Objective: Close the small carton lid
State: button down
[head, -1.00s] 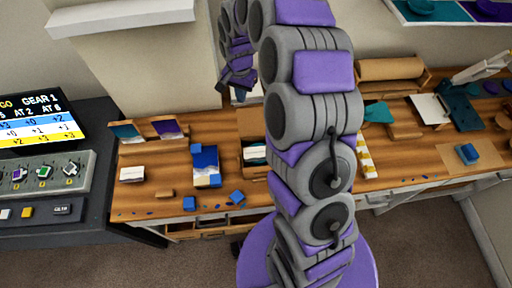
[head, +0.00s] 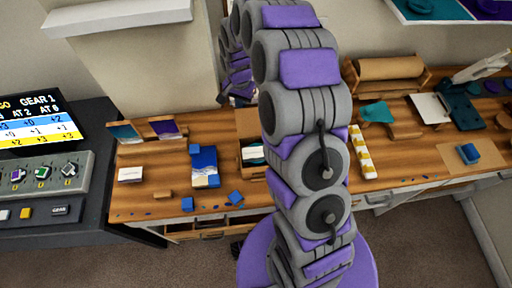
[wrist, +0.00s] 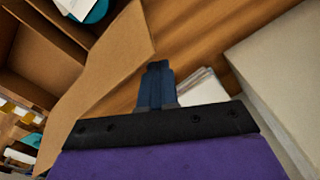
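The small cardboard carton (head: 253,165) stands on the wooden bench, left of my arm in the head view. Its lid (head: 246,122) stands raised at the back of the carton, and a teal and white item shows inside. In the wrist view the tan lid (wrist: 108,65) slants across the upper left, with the carton's inside (wrist: 35,55) beyond it. My gripper (wrist: 157,68) has its dark blue fingers together, with nothing between them. The fingertips are just right of the lid; I cannot tell whether they touch it. In the head view my gripper (head: 238,92) is above and behind the lid.
A blue and white packet (head: 205,166) and several blue blocks lie left of the carton. A yellow-striped white strip (head: 361,152) and a cardboard roll (head: 390,70) on a stand are to the right. A wall rises close behind the bench.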

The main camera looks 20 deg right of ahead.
jog(key=shift+a+f, duration=0.25)
jog(key=shift+f, duration=0.45)
jog(key=shift+s, duration=0.2)
jog(key=s+a, duration=0.1)
jog(key=s, duration=0.6)
jog(key=shift+a, duration=0.15)
jog(key=shift+r, duration=0.1)
dwell(0.3)
notch_tip(320, 180, up, 9)
jog(key=p, duration=0.3)
dwell(0.4)
